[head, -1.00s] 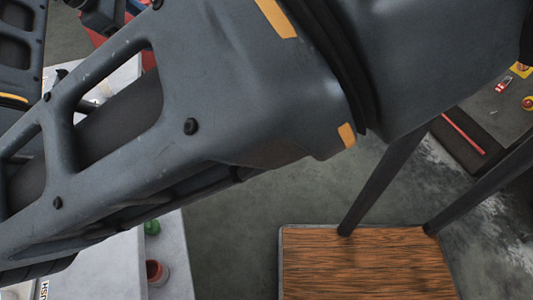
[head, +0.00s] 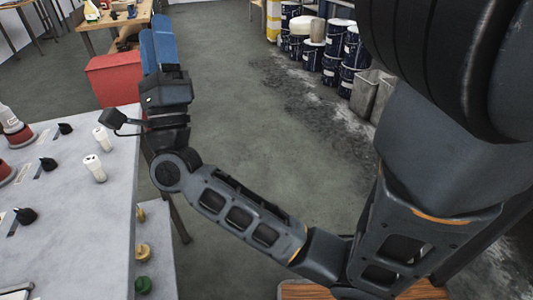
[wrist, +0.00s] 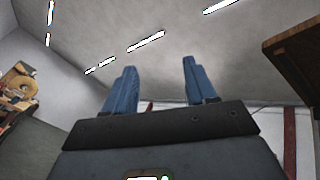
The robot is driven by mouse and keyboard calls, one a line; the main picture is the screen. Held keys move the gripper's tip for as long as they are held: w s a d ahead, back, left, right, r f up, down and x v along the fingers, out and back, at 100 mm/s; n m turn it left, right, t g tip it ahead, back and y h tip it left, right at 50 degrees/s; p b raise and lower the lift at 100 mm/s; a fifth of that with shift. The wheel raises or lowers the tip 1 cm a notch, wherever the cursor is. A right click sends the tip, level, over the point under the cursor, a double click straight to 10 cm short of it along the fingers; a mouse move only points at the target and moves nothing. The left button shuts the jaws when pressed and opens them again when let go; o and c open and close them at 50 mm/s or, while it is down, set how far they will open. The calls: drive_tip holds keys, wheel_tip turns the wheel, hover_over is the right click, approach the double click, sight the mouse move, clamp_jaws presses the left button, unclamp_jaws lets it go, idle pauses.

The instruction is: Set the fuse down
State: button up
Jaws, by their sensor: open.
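My gripper (head: 157,38) is beside the right edge of the grey panel table, with its blue fingers pointing up and away. In the wrist view my gripper (wrist: 160,78) has its two blue fingers apart, with nothing between them. Two white cylinders that look like fuses stand upright on the panel: one farther back (head: 102,138) and one nearer (head: 95,168). Both are left of my gripper and apart from it. I cannot tell which one the task means.
The grey panel table (head: 75,205) also carries black knobs (head: 48,164) and red-based parts at the left. A red box (head: 113,79) stands beyond it. Paint cans (head: 333,52) line the back. A lower ledge holds a green knob (head: 143,285). The middle floor is clear.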

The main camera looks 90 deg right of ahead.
drive_tip(key=s+a+f+n+t+y, duration=0.2)
drive_tip(key=a+f+n+t+y, duration=0.55)
drive_tip(key=n+y, duration=0.65)
drive_tip(key=s+a+f+n+t+y, duration=0.2)
drive_tip(key=a+f+n+t+y, duration=0.7)
drive_tip(key=n, duration=0.8)
drive_tip(key=s+a+f+n+g+y, duration=0.3)
drive_tip(key=s+a+f+n+g, duration=0.1)
drive_tip(key=s, duration=0.2)
drive_tip(key=s+a+f+n+g+y, duration=0.2)
drive_tip(key=s+a+f+n+g, duration=0.2)
drive_tip(key=s, duration=0.3)
drive_tip(key=shift+s+a+n+g+y, duration=0.25)
drive_tip(key=shift+a+n+g+y, duration=0.2)
drive_tip(key=shift+a, duration=0.3)
